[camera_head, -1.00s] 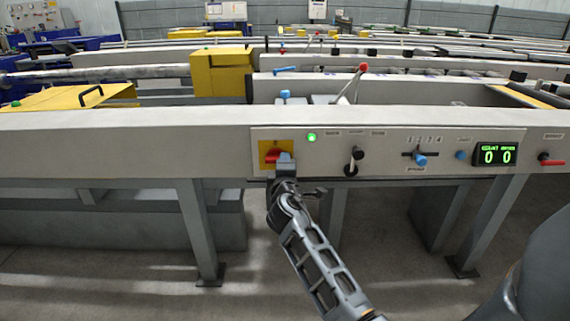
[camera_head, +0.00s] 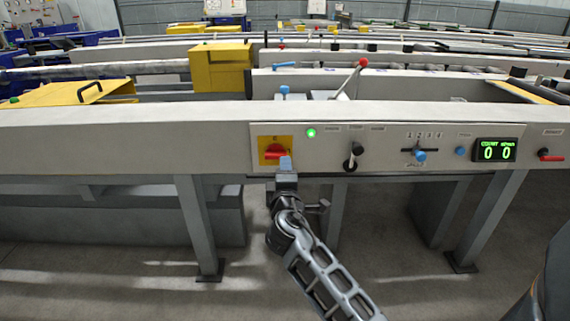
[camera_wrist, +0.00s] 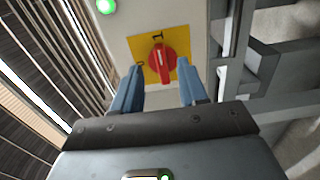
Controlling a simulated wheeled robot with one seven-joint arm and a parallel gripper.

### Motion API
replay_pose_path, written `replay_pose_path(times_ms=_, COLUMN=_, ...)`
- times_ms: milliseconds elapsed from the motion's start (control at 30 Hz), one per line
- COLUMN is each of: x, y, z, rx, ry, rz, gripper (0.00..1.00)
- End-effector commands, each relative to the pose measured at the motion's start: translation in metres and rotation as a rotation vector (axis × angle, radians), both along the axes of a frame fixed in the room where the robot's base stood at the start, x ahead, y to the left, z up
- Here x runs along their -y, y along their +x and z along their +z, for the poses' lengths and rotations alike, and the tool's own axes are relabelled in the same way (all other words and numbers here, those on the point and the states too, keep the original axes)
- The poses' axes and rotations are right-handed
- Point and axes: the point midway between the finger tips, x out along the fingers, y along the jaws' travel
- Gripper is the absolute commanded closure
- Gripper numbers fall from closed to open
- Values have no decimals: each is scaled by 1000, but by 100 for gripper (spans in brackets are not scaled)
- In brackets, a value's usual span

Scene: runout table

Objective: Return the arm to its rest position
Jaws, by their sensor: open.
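My gripper (camera_head: 286,164) is in front of the control panel, just below a red rotary switch (camera_head: 275,152) on a yellow plate. My arm runs from the gripper down to the lower right in the head view.
The panel (camera_head: 380,135) also carries a lit green lamp (camera_head: 311,133), a black lever (camera_head: 353,155), a blue-knobbed selector (camera_head: 420,155), a counter display (camera_head: 495,150) reading 0 0 and a red handle (camera_head: 550,155). Open floor lies in front of the table's legs.

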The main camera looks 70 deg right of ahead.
Motion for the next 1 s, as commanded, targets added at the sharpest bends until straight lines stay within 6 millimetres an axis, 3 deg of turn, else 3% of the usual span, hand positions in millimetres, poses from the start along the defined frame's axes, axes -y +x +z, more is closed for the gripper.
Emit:
replay_pose_path(times_ms=200, x=-12, y=-5, z=0, rx=0, ry=-1, rz=0, gripper=57)
replay_pose_path(times_ms=800, x=-13, y=-5, z=-1, rx=2, ry=4, rz=6, gripper=57)
replay_pose_path(times_ms=933, x=-34, y=-8, z=-16, rx=15, ry=48, rz=73, gripper=57)
replay_pose_path(times_ms=1000, x=-56, y=-11, z=-31, rx=33, ry=100, rz=144, gripper=57)
